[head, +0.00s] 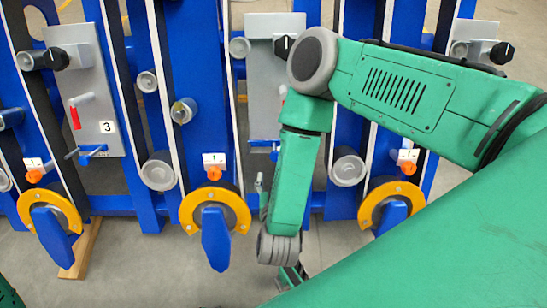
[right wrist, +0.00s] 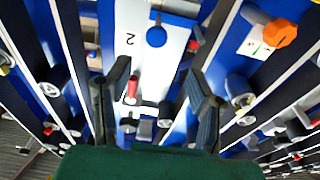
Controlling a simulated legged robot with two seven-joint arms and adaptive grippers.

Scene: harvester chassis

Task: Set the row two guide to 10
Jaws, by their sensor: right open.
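The row two plate (head: 262,100) is a light grey panel in the middle of the head view, with a black knob (head: 283,46) at its top. My right arm hides much of it, including its number. In the right wrist view the plate (right wrist: 150,62) shows an upside-down 2, a blue round part (right wrist: 156,37) and a red marker (right wrist: 133,87). I cannot read a scale setting. My right gripper (head: 291,277) points downward low in the head view; in the wrist view its fingers (right wrist: 157,72) are apart, with nothing held between them. My left gripper is out of view.
A plate marked 3 (head: 91,110) with a red marker stands at left; another plate (head: 474,42) is at upper right. Blue legs with yellow rings (head: 213,203) and orange knobs (head: 214,173) stand along the lower chassis. An orange knob (right wrist: 281,33) also shows in the wrist view.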

